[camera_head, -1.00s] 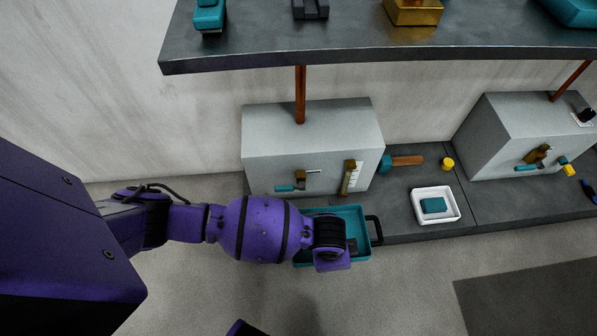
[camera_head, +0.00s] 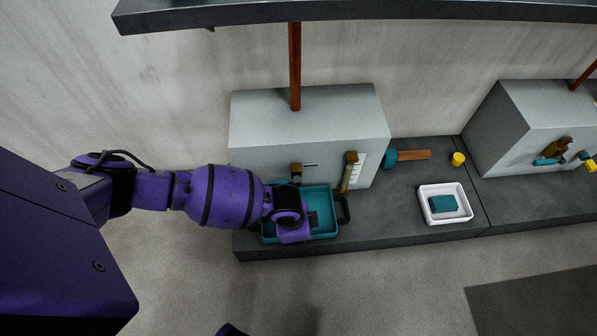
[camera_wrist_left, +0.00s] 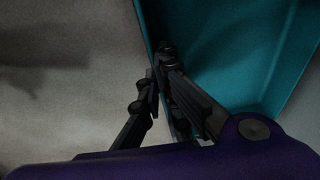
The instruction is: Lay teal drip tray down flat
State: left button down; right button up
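The teal drip tray (camera_head: 328,197) is a shallow open tray with a black handle on its right end. In the head view it is at the bench's left end, below the left hopper's front, looking roughly level. Whether it touches the bench cannot be told. In the left wrist view, the tray (camera_wrist_left: 235,45) fills the upper right. My left gripper (camera_wrist_left: 161,62) has its dark fingers closed around the tray's near wall there. In the head view my left gripper (camera_head: 294,228) reaches over the tray and hides part of it. My right gripper is not in view.
The grey left hopper (camera_head: 300,135) stands behind the tray, with a valve and a gauge on its front. Right of it on the bench (camera_head: 400,195) lie a mallet (camera_head: 410,155), a yellow cap (camera_head: 457,159) and a white tray (camera_head: 426,216) holding a teal block.

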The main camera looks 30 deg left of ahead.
pick_arm(q)
jog(key=shift+d+f, duration=0.15)
jog(key=shift+f, duration=0.6)
jog(key=shift+r, duration=0.1)
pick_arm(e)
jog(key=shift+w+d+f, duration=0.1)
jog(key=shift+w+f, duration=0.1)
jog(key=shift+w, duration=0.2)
pick_arm(q)
jog(key=c, duration=2.5)
grip_release()
jog(key=shift+f, duration=0.25)
jog(key=o, duration=0.5)
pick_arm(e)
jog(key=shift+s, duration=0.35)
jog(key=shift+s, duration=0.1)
